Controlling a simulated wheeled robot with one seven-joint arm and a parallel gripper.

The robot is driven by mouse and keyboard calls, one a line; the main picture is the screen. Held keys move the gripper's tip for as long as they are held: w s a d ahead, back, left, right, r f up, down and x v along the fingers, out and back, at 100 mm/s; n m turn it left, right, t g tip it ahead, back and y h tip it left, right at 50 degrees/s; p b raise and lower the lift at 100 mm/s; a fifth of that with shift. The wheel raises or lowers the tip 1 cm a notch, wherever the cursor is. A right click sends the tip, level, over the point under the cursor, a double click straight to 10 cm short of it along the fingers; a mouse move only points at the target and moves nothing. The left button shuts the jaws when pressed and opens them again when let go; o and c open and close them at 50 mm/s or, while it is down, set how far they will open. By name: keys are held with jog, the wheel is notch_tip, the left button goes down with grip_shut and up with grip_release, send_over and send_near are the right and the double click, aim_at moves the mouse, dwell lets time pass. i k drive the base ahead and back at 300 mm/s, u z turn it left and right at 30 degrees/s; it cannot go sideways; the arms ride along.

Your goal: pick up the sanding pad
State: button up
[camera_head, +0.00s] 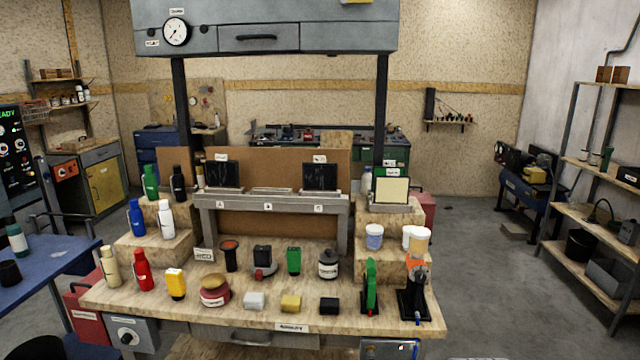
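I cannot tell for sure which item is the sanding pad. Three small blocks lie in the front row on the wooden workbench (262,322): a pale grey block (254,301), a yellow block (291,303) and a black block (329,305). A round red and tan item with a label (215,291) lies to their left. Their labels are too small to read. My gripper is not in view.
Bottles and a yellow item (176,283) stand to the left of the blocks. A green tool on a stand (370,287) and a black stand (413,303) are at the right. A raised grey shelf (270,203) stands behind.

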aim_at(328, 306)
jog(key=k, duration=0.65)
jog(key=u, duration=0.55)
jog(key=i, duration=0.75)
jog(key=u, duration=0.75)
jog(key=i, duration=1.1)
jog(key=z, duration=0.5)
jog(key=i, duration=0.5)
jog(key=z, duration=0.25)
